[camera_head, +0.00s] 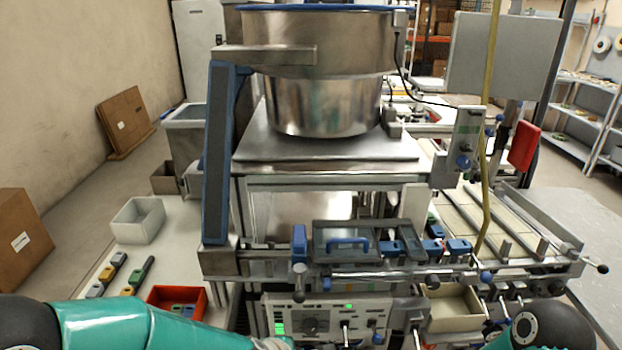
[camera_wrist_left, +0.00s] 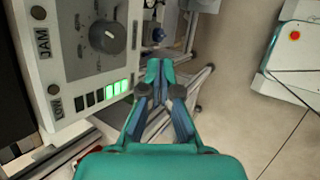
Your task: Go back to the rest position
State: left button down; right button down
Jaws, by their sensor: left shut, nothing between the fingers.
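My left arm (camera_head: 140,325) is teal and crosses the bottom left of the head view, reaching toward the front of the machine. Its gripper is cut off by the bottom edge there. In the left wrist view my left gripper (camera_wrist_left: 158,72) is shut and empty. It is beside a control panel (camera_wrist_left: 85,70) with a dark knob, green lit bars and the labels JAM and LOW. The same panel (camera_head: 318,312) is on the machine front in the head view.
A steel bowl feeder (camera_head: 320,105) stands on the machine. A red bin (camera_head: 160,295) and a pale bin (camera_head: 138,220) are on the left table. A beige bin (camera_head: 455,310) sits at the lower right. In the wrist view, open floor (camera_wrist_left: 240,110) lies right of the gripper.

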pick_arm(q)
jog(key=s+a+f+m+g, duration=0.1)
jog(key=s+a+f, duration=0.2)
jog(key=a+f, duration=0.15)
jog(key=s+a+f+m+g+y, duration=0.1)
jog(key=s+a+f, duration=0.15)
jog(key=f, duration=0.35)
jog(key=s+a+f+m+g, duration=0.1)
jog(key=s+a+f+g, duration=0.15)
jog(key=a+f, duration=0.2)
jog(key=s+d+f+m, duration=0.1)
jog(key=s+f+m, duration=0.2)
jog(key=s+m, duration=0.2)
jog(key=s+d+f+m+g+h, duration=0.1)
jog(key=s+f+m, duration=0.2)
jog(key=s+m, duration=0.2)
jog(key=m, duration=0.3)
jog(key=shift+h, duration=0.3)
